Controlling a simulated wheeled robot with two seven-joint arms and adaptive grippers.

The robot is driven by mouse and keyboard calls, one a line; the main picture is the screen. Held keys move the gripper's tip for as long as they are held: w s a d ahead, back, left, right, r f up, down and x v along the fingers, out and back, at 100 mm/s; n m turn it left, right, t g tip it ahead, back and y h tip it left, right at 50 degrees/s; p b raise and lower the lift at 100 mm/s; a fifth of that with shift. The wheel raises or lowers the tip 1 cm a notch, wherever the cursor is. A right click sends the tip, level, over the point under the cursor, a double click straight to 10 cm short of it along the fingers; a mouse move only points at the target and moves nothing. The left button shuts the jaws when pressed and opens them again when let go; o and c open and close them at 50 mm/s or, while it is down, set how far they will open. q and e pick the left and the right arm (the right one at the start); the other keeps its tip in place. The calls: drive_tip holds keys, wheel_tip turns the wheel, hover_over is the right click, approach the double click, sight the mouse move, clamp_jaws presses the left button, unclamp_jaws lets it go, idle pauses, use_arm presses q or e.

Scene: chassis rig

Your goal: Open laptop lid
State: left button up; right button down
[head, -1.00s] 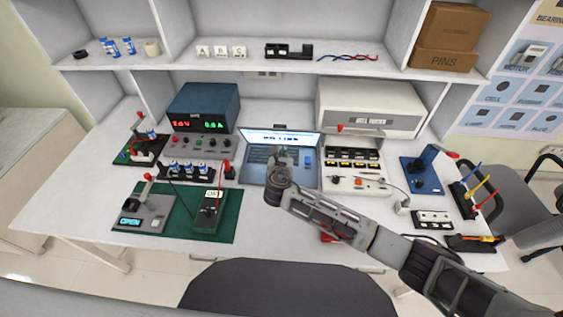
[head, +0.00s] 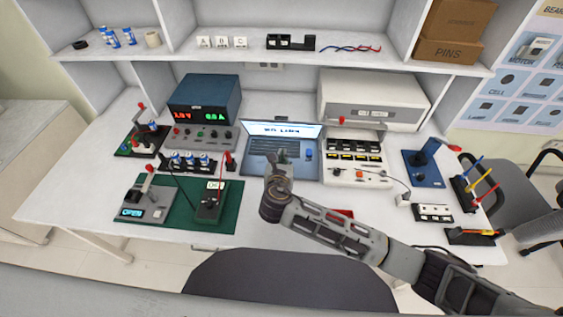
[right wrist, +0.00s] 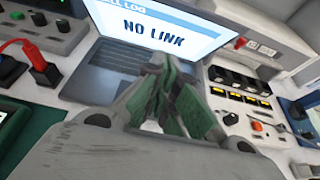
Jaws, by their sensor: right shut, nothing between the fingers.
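The laptop (head: 258,147) stands at the middle of the white table with its lid raised and its screen lit. In the right wrist view its screen (right wrist: 160,25) reads "NO LINK", and the keyboard (right wrist: 112,75) shows below it. My right gripper (head: 281,157) is over the front of the laptop, in front of the keyboard area. In the right wrist view the fingers (right wrist: 172,75) are together and empty, and they hide part of the keyboard and the screen's lower edge. I cannot tell whether they touch the laptop. My left gripper is not in view.
A power supply (head: 204,100) stands back left of the laptop, and a white instrument (head: 372,100) stands back right. A green mat (head: 228,211) with devices lies front left. A battery panel (head: 355,150) sits close to the laptop's right. The table's front edge is mostly clear.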

drive_tip(key=shift+v, duration=1.25)
